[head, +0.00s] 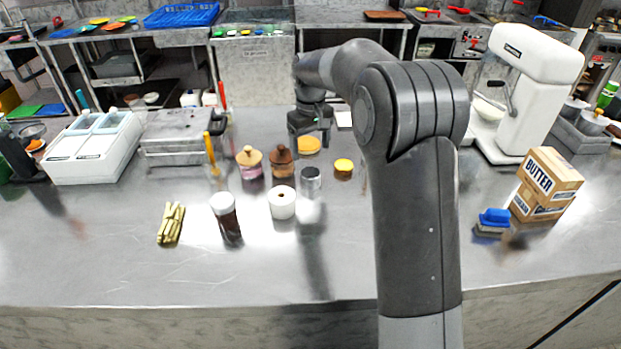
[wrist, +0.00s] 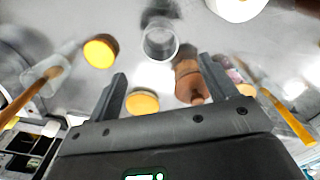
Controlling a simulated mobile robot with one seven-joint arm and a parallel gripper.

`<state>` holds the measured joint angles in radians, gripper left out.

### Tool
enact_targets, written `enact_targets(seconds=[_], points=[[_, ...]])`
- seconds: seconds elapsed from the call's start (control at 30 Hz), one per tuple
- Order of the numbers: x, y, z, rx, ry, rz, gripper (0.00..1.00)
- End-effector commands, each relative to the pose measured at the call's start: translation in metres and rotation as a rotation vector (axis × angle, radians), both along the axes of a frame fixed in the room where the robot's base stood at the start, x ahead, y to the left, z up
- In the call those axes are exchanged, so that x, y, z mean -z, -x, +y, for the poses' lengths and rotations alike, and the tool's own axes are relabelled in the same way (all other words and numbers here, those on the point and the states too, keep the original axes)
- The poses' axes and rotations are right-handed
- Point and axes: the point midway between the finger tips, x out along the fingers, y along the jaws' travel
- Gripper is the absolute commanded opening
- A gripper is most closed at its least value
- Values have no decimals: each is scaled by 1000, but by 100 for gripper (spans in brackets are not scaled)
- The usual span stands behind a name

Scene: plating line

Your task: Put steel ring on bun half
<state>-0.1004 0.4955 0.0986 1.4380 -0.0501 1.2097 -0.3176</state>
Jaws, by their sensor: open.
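The steel ring (head: 311,180) is a short shiny metal cylinder standing on the steel counter. From above it shows as an open ring in the wrist view (wrist: 160,42). Two round orange-yellow pieces look like bun halves: one (head: 343,167) right of the ring, also in the wrist view (wrist: 100,52), and one (head: 308,145) behind it, between my fingers in the wrist view (wrist: 142,102). I cannot tell for sure which is the bun half. My gripper (head: 310,142) is open and empty, pointing down above the counter, behind the ring and apart from it.
Wooden-topped pots (head: 282,162) and (head: 249,163) stand left of the ring. The front counter is mostly clear.

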Motion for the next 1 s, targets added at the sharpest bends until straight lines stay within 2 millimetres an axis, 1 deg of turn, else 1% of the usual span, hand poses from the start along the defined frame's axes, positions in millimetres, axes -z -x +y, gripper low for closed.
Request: enact_targets(seconds=[0.2,0.3,0.47,0.73,0.83,1.0], points=[[34,0,0,-1,0,4,78],[47,0,0,-1,1,4,78],[57,0,0,-1,0,1,78],[96,0,-1,-1,1,4,78],[104,0,-1,-1,0,2,78],[107,0,-1,0,0,1,78]])
